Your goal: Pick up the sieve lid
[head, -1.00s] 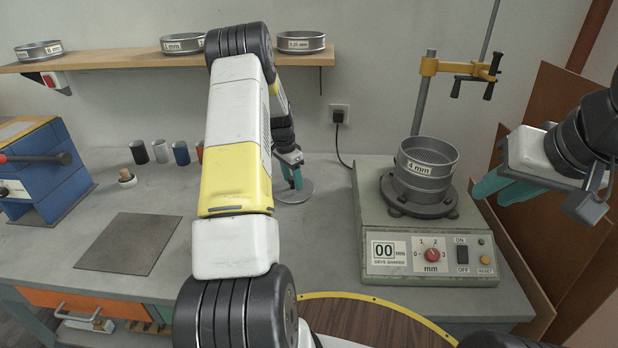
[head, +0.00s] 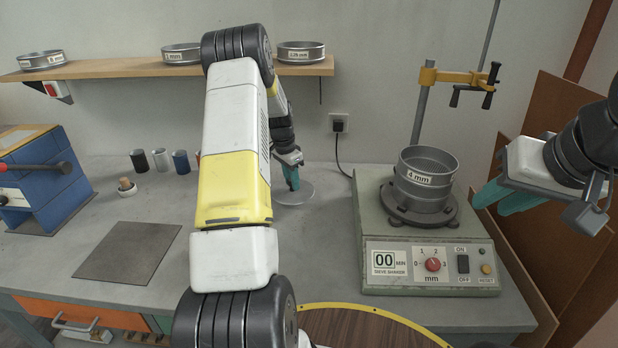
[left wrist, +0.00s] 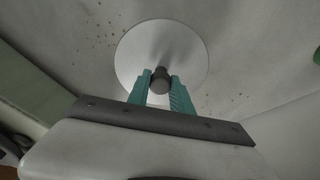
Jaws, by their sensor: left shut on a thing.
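The sieve lid (head: 308,195) is a flat, pale grey metal disc on the bench, left of the sieve shaker. My left gripper (head: 293,186) points down over the lid. Its teal fingers (left wrist: 161,88) are shut on the knob, one on each side. Whether the lid is clear of the bench I cannot tell. My right gripper (head: 490,200) hangs at the right, away from the lid; its teal fingers look apart with nothing between them.
The sieve shaker (head: 400,230) carries a 4 mm sieve (head: 425,172), right of the lid. A stand with a yellow clamp (head: 455,76) rises behind it. A shelf (head: 130,64) holds several sieves. Small cups (head: 160,159) and a dark mat (head: 130,247) lie left.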

